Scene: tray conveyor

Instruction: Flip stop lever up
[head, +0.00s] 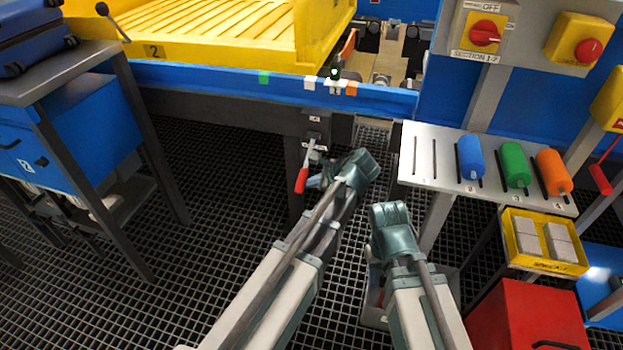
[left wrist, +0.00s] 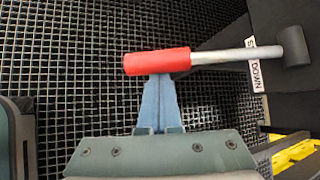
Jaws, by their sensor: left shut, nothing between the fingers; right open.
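The stop lever (head: 301,180) has a red grip on a metal rod and hangs downward from its pivot on a dark post below the blue rail. In the left wrist view the red grip (left wrist: 157,62) lies across the tips of my left gripper (left wrist: 158,82). The fingers are shut with nothing between them; the grip hides their very ends, and I cannot tell whether they touch it. In the head view my left gripper (head: 318,182) is just right of the lever's grip. My right gripper (head: 373,268) is lower right, away from the lever, mostly hidden by its arm; it is open.
A yellow tray (head: 230,50) sits behind the blue rail (head: 230,82). A slotted shelf (head: 428,150) with blue, green and orange cylinders stands at right, above a yellow bin (head: 519,262). A grey table (head: 60,75) is at left. Open grating floor lies between.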

